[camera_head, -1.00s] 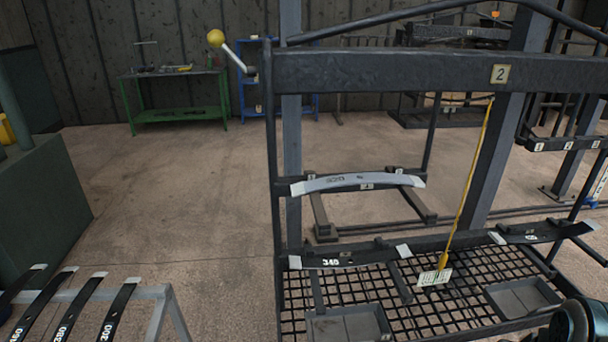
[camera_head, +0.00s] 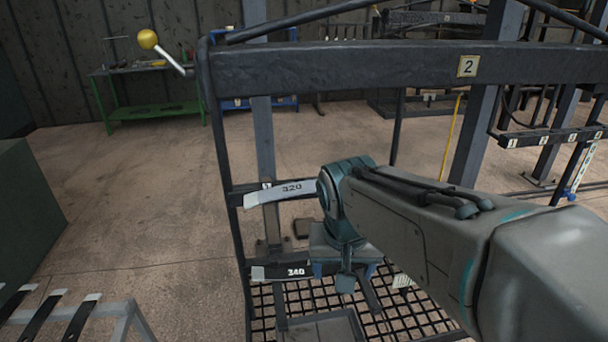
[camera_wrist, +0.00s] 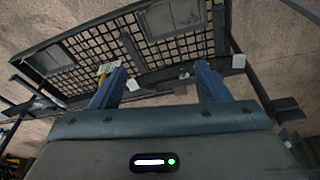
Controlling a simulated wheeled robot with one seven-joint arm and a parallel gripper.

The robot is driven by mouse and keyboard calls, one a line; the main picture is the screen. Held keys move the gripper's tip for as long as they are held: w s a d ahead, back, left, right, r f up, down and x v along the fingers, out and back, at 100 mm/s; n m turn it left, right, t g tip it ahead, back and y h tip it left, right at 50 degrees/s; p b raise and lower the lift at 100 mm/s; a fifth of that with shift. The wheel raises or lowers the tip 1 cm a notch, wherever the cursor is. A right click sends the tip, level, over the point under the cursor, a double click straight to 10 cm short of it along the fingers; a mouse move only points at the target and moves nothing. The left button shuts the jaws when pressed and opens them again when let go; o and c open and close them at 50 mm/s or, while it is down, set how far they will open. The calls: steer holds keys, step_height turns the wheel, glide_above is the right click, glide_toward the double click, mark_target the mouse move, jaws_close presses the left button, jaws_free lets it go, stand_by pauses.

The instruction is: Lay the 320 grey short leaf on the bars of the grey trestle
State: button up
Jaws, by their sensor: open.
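The 320 grey short leaf (camera_head: 285,191) lies on the upper tier of the black rack, labelled 320, with a pale left tip. My arm hides its right part. I cannot pick it out in the wrist view. My gripper (camera_wrist: 160,78) is open, its two blue fingers apart with no leaf seen between them. In the head view my gripper (camera_head: 345,268) hangs in front of the rack, right of the leaf's visible part; whether it touches the leaf cannot be told. The grey trestle (camera_head: 125,312) stands at the lower left, with several dark leaves across its bars.
A black 340 leaf (camera_head: 292,272) lies on the tier below. The rack's top beam (camera_head: 340,72) with plate 2 crosses above, and a mesh basket (camera_wrist: 85,55) lies below. A yellow cord (camera_head: 451,135) hangs at the right. Floor between the rack and trestle is clear.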

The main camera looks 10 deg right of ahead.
steer(key=w+a+r+m+h, duration=0.2)
steer(key=w+r+m, duration=0.2)
steer(key=w+r, duration=0.15)
steer(key=m+g+h+p, duration=0.1)
steer(key=m+h+p, duration=0.15)
steer(key=m, duration=0.65)
glide_toward(316, 186)
steer(key=shift+d+f+h+b, duration=0.35)
steer(key=shift+f, duration=0.45)
steer(key=shift+w+d+f, duration=0.1)
steer(key=shift+w+d, duration=0.1)
steer(key=shift+d+f, duration=0.15)
steer(key=shift+f, duration=0.15)
steer(key=shift+p+x, duration=1.1)
steer(key=shift+x, duration=2.05)
steer(key=shift+w+r, duration=0.1)
jaws_close()
